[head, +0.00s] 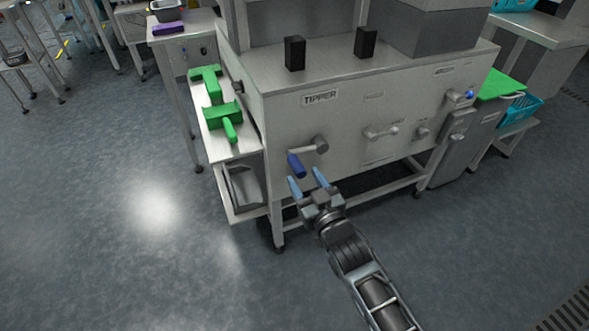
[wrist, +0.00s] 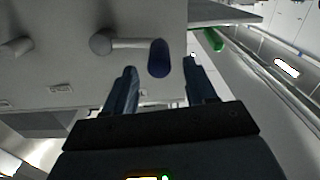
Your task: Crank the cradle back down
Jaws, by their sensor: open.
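The tipper machine (head: 345,120) is a grey steel cabinet labelled TIPPER. On its front a crank (head: 308,147) has a grey arm and a dark blue handle (head: 296,165), which points down and to the left. My gripper (head: 307,181) is open and empty, just in front of and below the blue handle. In the wrist view the crank's blue handle (wrist: 159,58) lies ahead, between the lines of the two blue fingers (wrist: 160,78) but beyond their tips. I cannot make out the cradle in either view.
Green tools (head: 222,115) lie on a side shelf left of the cabinet. Two black blocks (head: 294,53) stand on its top. Another grey lever (head: 381,132) is on the front panel. A green-topped bin (head: 497,88) stands at the right. The floor at left is clear.

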